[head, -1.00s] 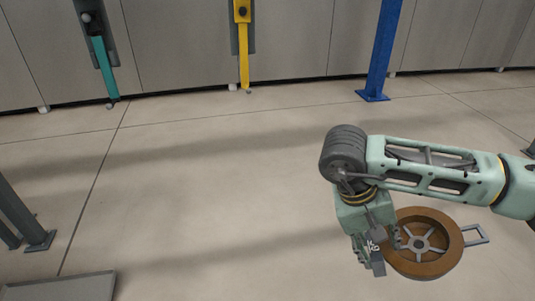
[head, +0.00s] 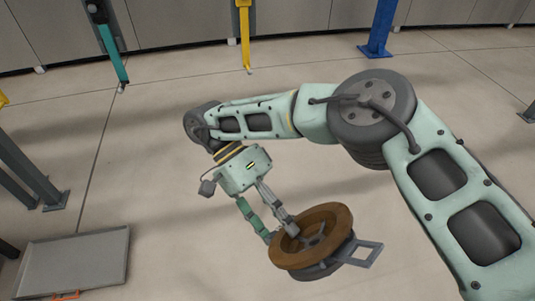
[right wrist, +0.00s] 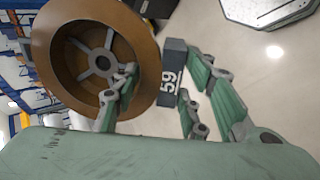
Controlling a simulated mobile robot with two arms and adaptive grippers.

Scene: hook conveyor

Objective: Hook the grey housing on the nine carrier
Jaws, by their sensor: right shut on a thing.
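My right gripper (head: 280,232) is shut on a round brown part (head: 325,222) with a grey spoked centre, a grey underside and a rectangular grey loop (head: 366,252) on its far side. It is held tilted, low in the head view. In the right wrist view, one finger lies over the brown part (right wrist: 143,60) and the other is outside its rim; a dark grey block (right wrist: 172,62) marked "59" is between them. No separate grey housing shows. A teal carrier (head: 113,58) and a yellow carrier (head: 245,42) hang at the back; no nine is readable on either. My left gripper is not in view.
A grey tray (head: 75,268) stands at lower left, with an orange edge piece near its front. Dark posts (head: 35,175) are at the left. A blue post (head: 380,28) stands at the back right. The floor between the carriers and my arm is clear.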

